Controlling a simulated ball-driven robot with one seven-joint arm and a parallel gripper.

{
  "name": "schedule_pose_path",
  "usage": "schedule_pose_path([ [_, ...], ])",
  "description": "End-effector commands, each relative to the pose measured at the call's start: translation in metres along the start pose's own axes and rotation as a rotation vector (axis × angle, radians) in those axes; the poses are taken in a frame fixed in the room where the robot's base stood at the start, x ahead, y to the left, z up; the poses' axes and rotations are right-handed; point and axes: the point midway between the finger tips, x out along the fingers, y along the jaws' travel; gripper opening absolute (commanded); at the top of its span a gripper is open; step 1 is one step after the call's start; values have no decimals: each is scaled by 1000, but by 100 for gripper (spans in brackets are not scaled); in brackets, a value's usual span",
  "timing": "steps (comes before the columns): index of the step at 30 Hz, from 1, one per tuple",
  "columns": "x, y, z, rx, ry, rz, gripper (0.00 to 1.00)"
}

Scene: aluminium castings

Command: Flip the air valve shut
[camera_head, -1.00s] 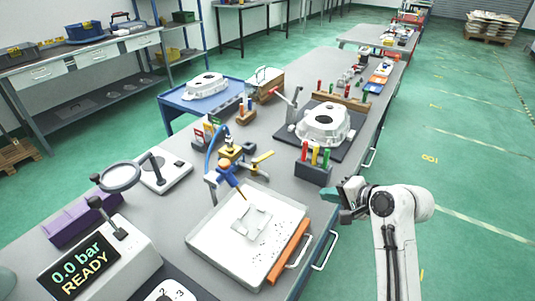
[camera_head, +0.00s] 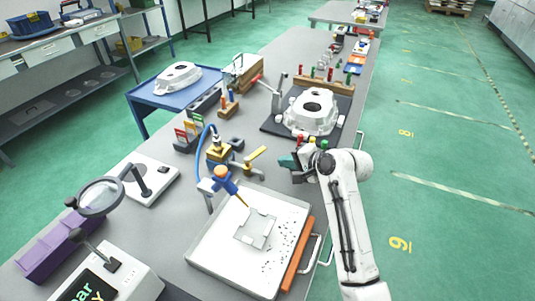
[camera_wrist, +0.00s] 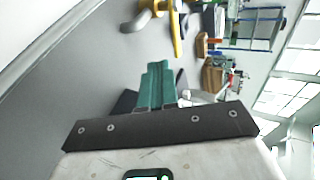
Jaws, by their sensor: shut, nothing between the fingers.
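The air valve's yellow lever (camera_head: 255,156) sticks out to the right from the brass-coloured fitting (camera_head: 218,153) on the bench. A blue hose loops up from the fitting. In the wrist view the teal fingers (camera_wrist: 158,68) are together and empty. A yellow part (camera_wrist: 175,32), which looks like the lever, is at the top of the wrist view, beyond the fingertips and apart from them.
A white tray (camera_head: 207,255) with a flat grey part lies in front of the valve. A blue-and-orange nozzle (camera_head: 221,177) stands over it. A large casting (camera_head: 311,110) sits on a dark mat behind my gripper. A rack with coloured handles is partly hidden behind my gripper.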

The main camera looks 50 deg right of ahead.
Motion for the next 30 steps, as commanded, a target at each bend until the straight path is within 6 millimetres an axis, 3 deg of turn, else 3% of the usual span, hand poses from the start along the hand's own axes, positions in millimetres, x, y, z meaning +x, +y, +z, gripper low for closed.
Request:
schedule_pose_path([
  [6, 41, -3, 0, -2, -1, 0, 0],
  [12, 62, -16, 0, -1, 0, 1, 0],
  [30, 73, -24, -2, 0, 0, 1, 0],
])
